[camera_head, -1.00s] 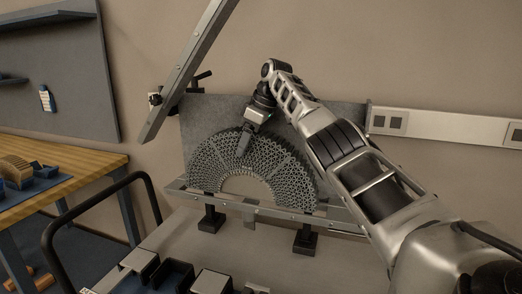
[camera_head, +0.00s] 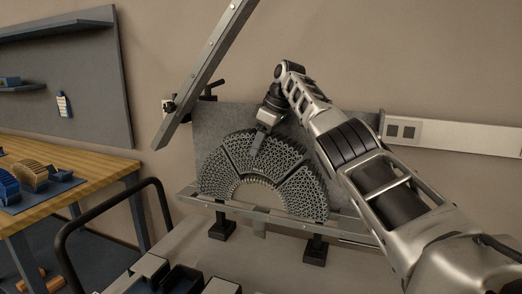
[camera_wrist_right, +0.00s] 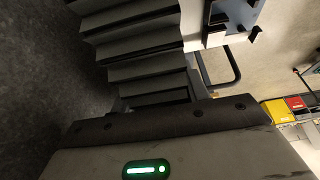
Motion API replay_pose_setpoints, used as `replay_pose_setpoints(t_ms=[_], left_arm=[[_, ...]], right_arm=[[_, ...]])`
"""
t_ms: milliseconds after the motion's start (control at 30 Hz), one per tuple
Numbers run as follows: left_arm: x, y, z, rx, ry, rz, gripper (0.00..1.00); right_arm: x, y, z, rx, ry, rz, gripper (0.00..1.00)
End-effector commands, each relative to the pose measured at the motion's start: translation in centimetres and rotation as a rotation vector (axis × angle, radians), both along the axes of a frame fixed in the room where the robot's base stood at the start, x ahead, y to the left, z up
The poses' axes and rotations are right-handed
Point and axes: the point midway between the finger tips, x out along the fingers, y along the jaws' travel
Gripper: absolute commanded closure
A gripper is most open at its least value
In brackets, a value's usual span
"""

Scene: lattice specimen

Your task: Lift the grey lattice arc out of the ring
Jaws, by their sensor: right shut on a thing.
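The grey lattice arc (camera_head: 262,168) is the middle segment of a half ring of grey lattice in the head view. Dark gaps separate it from the left segment (camera_head: 216,177) and the right segment (camera_head: 305,190) of the ring. My right gripper (camera_head: 257,151) reaches down over the arc's upper part and is shut on it; its tips cover a little of the lattice. In the right wrist view, pale ribbed layers fill the upper middle, and I cannot tell what they belong to. My left gripper is not in view.
A grey back plate (camera_head: 211,122) stands behind the ring, with a metal rail (camera_head: 196,199) along its foot. A slanted metal bar (camera_head: 207,72) rises at upper left. My right arm covers the right side. A wooden bench (camera_head: 95,172) stands left, behind a black handrail (camera_head: 98,205).

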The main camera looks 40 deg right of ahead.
Motion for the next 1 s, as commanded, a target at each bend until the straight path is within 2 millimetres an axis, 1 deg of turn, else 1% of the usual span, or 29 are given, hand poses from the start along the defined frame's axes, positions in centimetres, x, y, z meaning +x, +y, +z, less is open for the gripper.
replay_pose_setpoints(t_ms=[33, 133, 167, 267, 400, 500, 533, 567, 700, 800, 900, 1000], left_arm=[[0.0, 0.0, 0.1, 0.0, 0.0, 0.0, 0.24], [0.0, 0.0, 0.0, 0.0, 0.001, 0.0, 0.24], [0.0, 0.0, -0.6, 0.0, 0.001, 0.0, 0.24], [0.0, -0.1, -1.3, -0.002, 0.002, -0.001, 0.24], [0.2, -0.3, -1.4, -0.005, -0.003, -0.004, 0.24], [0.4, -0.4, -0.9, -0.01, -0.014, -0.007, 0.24], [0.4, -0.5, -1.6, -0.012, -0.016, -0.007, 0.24], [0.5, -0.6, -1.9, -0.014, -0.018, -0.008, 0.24], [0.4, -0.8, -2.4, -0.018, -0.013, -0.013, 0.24], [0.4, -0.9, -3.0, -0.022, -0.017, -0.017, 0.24], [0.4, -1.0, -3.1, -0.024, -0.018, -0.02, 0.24], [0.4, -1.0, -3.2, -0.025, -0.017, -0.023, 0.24]], right_arm=[[0.1, 0.1, 0.7, 0.001, -0.005, 0.001, 0.88], [0.1, 0.2, 1.8, 0.002, -0.005, 0.002, 0.88], [0.1, 0.6, 1.8, -0.002, -0.005, 0.005, 0.88], [-0.1, 1.7, 3.1, -0.002, -0.008, 0.005, 0.88], [-0.4, 3.7, 5.6, -0.002, -0.008, 0.005, 0.88], [-0.6, 5.4, 7.7, -0.002, -0.007, 0.006, 0.88], [-0.7, 6.1, 7.4, -0.003, -0.006, 0.007, 0.88], [-0.8, 6.8, 7.6, -0.003, -0.005, 0.008, 0.88], [-1.2, 9.7, 9.1, -0.002, -0.005, 0.007, 0.88], [-1.5, 11.1, 9.7, -0.003, -0.004, 0.001, 0.88], [-1.7, 12.4, 10.4, -0.002, -0.002, 0.002, 0.88], [-1.7, 13.2, 10.8, -0.001, -0.002, 0.002, 0.88]])
